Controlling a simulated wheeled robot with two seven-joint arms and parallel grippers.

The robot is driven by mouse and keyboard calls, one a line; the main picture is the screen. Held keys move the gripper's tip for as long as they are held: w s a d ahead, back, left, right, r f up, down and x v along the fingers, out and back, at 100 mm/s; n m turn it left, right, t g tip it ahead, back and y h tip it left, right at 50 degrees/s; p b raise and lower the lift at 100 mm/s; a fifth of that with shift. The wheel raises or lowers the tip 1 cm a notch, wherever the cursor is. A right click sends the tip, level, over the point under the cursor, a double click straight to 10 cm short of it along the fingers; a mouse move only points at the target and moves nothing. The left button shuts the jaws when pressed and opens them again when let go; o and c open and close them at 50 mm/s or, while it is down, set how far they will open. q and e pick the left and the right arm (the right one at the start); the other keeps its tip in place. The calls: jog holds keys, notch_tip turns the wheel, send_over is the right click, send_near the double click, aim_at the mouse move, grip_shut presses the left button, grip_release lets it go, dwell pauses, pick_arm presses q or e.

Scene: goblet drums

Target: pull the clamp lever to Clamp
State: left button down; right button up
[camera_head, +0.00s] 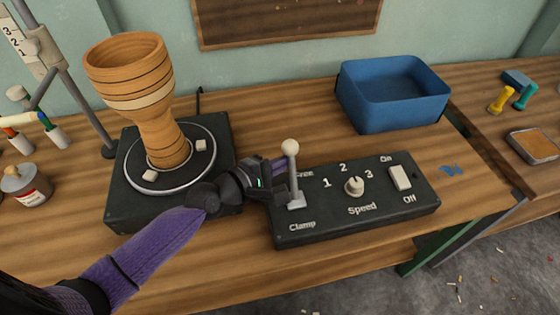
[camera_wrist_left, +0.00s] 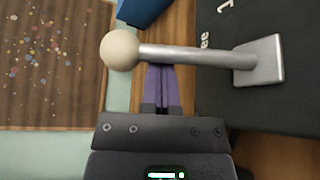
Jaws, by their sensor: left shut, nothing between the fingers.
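The clamp lever (camera_head: 293,178), a grey rod with a cream ball on top, stands on the left part of the black control box (camera_head: 350,228). Its base is between the "Free" label at the back and the "Clamp" label at the front. My left gripper (camera_head: 281,168) is shut and empty, with its purple fingers at the rod just below the ball. In the left wrist view the lever (camera_wrist_left: 190,55) crosses in front of the finger ends (camera_wrist_left: 162,82) and partly hides them. I cannot tell whether they touch. My right gripper is out of view.
A wooden goblet drum body (camera_head: 140,95) stands on the round turntable of a black base at left. A speed knob (camera_head: 354,186) and an on/off switch (camera_head: 400,178) sit right of the lever. A blue bin (camera_head: 393,107) stands behind the box.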

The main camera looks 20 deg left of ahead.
aim_at(289, 217)
pick_arm(q)
jog(key=shift+s, duration=0.1)
jog(key=shift+s+d+r+m+t+b, duration=0.3)
jog(key=shift+s+d+m+t+b, duration=0.25)
jog(key=shift+m, duration=0.45)
jog(key=shift+s+d+r+m+t+b, duration=0.1)
jog(key=shift+s+d+m+t+b, duration=0.15)
jog(key=shift+s+m+t+b, duration=0.35)
jog(key=shift+s+d+r+m+t+h+b, duration=0.1)
jog(key=shift+s+d+m+t+h+b, duration=0.25)
jog(key=shift+m, duration=0.25)
jog(key=shift+s+d+m+t+h+b, duration=0.1)
jog(key=shift+s+d+m+h+b, duration=0.1)
jog(key=shift+s+m+b, duration=0.3)
jog(key=s+m+b, duration=0.1)
jog(key=m, duration=0.1)
jog(key=s+d+m+t+h, duration=0.1)
jog(key=m, duration=0.1)
jog(key=shift+d+h+b, duration=0.2)
jog(key=shift+h+b, duration=0.05)
jog(key=shift+b, duration=0.15)
jog(key=shift+s+d+m+t, duration=0.15)
jog(key=shift+m+t, duration=0.15)
jog(key=shift+m, duration=0.2)
jog(key=shift+h, duration=0.3)
